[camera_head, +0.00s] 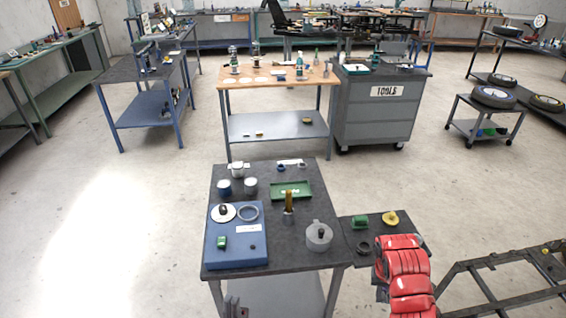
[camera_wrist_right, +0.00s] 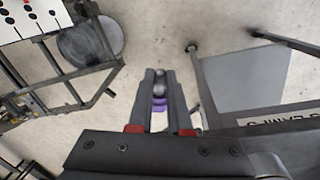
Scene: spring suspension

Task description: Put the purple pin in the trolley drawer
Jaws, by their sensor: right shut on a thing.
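My right gripper (camera_wrist_right: 160,80) shows in the right wrist view, its two dark fingers closed on the purple pin (camera_wrist_right: 160,103). Purple parts and rounded grey metal parts of the pin show between the fingers; the rest is hidden. The grip is above the pale floor. In the head view a grey trolley (camera_head: 378,112) with a TOOLS label stands right of the wooden-topped bench. Its drawer fronts look shut. I cannot make out either gripper in the head view.
A dark-topped table (camera_head: 285,258) with a blue board (camera_head: 222,253) and green tray (camera_head: 291,191) stands in front. A red ribbed thing (camera_head: 404,262) and a dark metal frame (camera_head: 500,280) are at lower right. A tyre cart (camera_head: 472,134) stands right of the trolley. Floor between is clear.

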